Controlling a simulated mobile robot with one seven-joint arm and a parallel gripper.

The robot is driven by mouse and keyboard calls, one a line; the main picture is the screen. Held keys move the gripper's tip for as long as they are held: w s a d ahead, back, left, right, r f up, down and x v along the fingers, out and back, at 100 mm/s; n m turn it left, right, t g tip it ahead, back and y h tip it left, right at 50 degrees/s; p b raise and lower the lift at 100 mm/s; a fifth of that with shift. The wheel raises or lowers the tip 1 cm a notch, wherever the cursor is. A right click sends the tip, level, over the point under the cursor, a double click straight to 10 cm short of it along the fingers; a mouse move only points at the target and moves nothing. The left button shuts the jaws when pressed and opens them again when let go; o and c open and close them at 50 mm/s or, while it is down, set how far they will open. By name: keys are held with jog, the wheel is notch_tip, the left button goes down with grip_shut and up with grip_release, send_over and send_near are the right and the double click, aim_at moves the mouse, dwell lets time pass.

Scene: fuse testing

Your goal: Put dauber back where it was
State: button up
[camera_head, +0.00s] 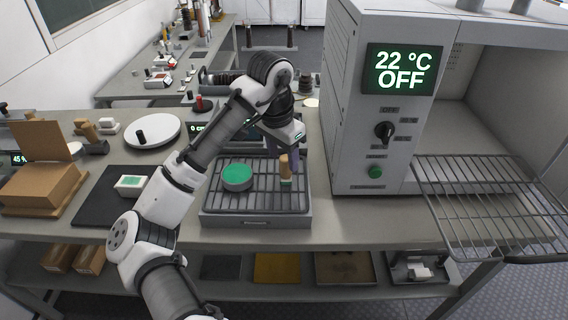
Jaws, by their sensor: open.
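The dauber (284,169) has a wooden handle and a green and white lower end. It stands upright at the right part of a grey ribbed tray (255,222). A round grey pot with a green top (237,176) sits on the same tray, to the left of the dauber. My gripper (283,157) points down from above, with its fingers around or just behind the dauber's handle. It is open. I cannot tell whether a finger touches the handle, as the fingers are small and partly hidden.
A grey oven (351,119) reading 22 °C OFF stands to the right, its wire rack (487,205) jutting out. A black mat (97,207) with a small green-topped block (131,184), a white round plate (153,130) and a cardboard box (42,187) lie left.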

notch_tip(320, 180, up, 9)
jog(key=shift+s+a+f+b, duration=0.15)
jog(key=shift+s+a+b, duration=0.15)
jog(key=shift+s+a, duration=0.15)
